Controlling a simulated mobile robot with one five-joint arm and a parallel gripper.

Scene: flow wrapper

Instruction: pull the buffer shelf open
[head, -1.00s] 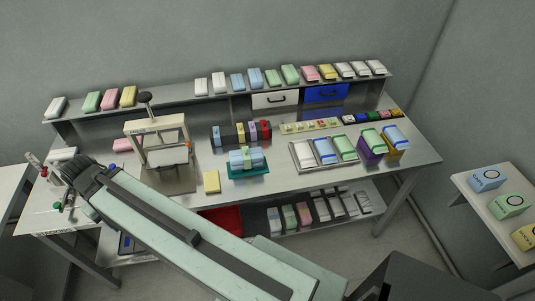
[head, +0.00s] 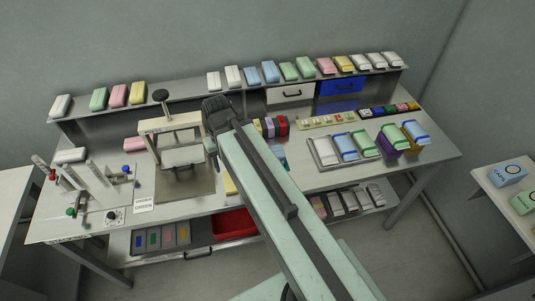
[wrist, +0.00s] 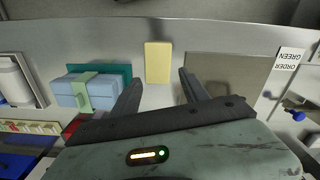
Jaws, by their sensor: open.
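No label marks the buffer shelf, and I cannot tell for sure which part it is. A low shelf under the bench (head: 150,258) has a dark handle (head: 198,252) on its front edge. Under the raised back shelf are a white drawer (head: 291,94) and a blue drawer (head: 341,88), each with a dark handle and apparently shut. My gripper (head: 213,150) hangs over the bench between the press and the coloured rolls. In the wrist view my gripper (wrist: 158,90) is open and empty, its fingers apart, with a yellow block (wrist: 158,62) beyond them.
A press with a pale frame (head: 172,125) stands left of my gripper. A blue bundle on a teal tray (wrist: 90,88) lies beside it. A red bin (head: 235,224) sits below the bench. A grey tray of packs (head: 318,158) is on the right.

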